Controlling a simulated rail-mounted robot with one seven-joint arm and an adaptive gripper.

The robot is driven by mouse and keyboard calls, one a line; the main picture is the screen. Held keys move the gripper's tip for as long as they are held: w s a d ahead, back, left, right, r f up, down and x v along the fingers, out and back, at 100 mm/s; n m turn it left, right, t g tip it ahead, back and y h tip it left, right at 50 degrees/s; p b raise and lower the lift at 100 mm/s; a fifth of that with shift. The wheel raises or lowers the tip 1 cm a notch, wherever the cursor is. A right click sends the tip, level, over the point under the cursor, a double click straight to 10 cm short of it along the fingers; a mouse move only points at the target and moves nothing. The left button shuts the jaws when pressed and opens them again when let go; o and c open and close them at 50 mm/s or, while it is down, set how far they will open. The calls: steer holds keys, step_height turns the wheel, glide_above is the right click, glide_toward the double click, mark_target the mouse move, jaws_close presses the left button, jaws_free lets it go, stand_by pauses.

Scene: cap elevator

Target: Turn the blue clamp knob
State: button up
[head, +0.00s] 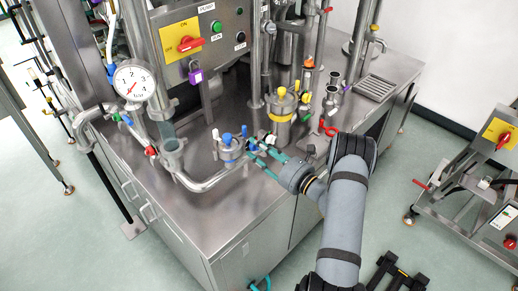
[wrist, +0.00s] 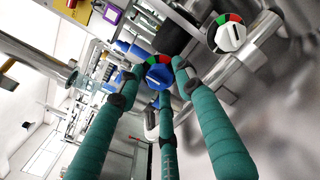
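The blue clamp knob (wrist: 159,76) shows in the wrist view, just above the middle, with a red, green and black dial ring behind it. In the head view it is small beside the fingertips and partly hidden. My gripper (wrist: 158,80) has teal fingers spread apart, with their tips around the blue knob. Whether any tip touches it I cannot tell. In the head view my gripper (head: 254,149) reaches left over the steel bench toward the clamped fitting (head: 230,148).
A similar white knob (wrist: 230,38) sits to the right of the blue one. A wheeled rack (head: 480,185) stands at right.

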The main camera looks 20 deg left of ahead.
steer(key=c, duration=0.8)
steer(key=m, duration=0.4)
steer(key=shift+m, duration=0.4)
steer(key=o, duration=1.1)
steer(key=shift+o, duration=0.2)
steer(key=v, duration=1.2)
